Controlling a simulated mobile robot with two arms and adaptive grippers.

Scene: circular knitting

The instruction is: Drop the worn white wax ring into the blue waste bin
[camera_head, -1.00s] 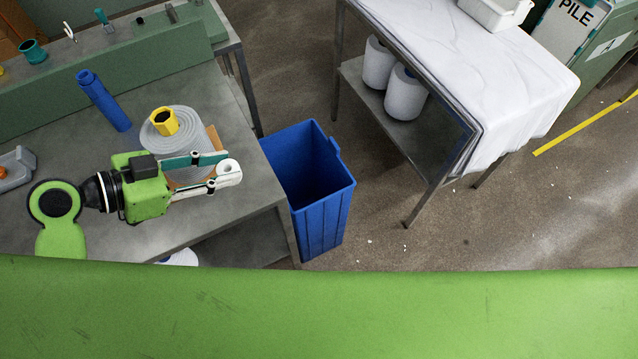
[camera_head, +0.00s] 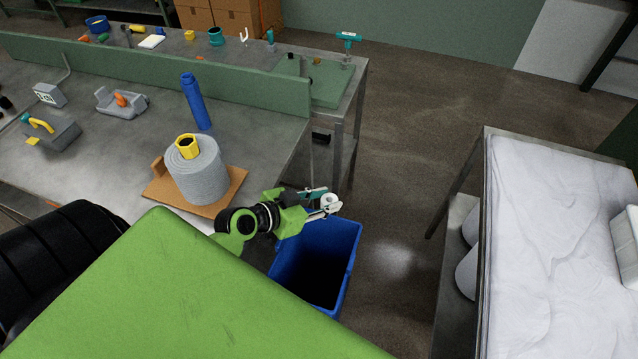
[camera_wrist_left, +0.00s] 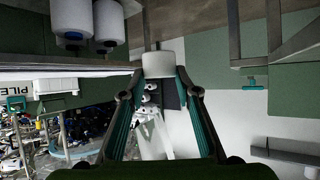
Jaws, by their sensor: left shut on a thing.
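The white wax ring (camera_head: 329,201) is held between the fingertips of my left gripper (camera_head: 322,205). In the left wrist view the ring (camera_wrist_left: 158,64) shows as a short white cylinder between the two fingers. The blue waste bin (camera_head: 350,262) stands on the floor beside the workbench, open at the top. In the head view my left gripper and the ring overlap the far rim of the bin; the height above it is hard to tell. My right gripper is not in view.
The grey workbench (camera_head: 85,150) at left carries a grey yarn cone (camera_head: 197,175) on a cardboard sheet and a blue bottle (camera_head: 196,102). A table with a white cloth (camera_head: 550,230) stands at right. Open floor (camera_head: 400,130) lies between them.

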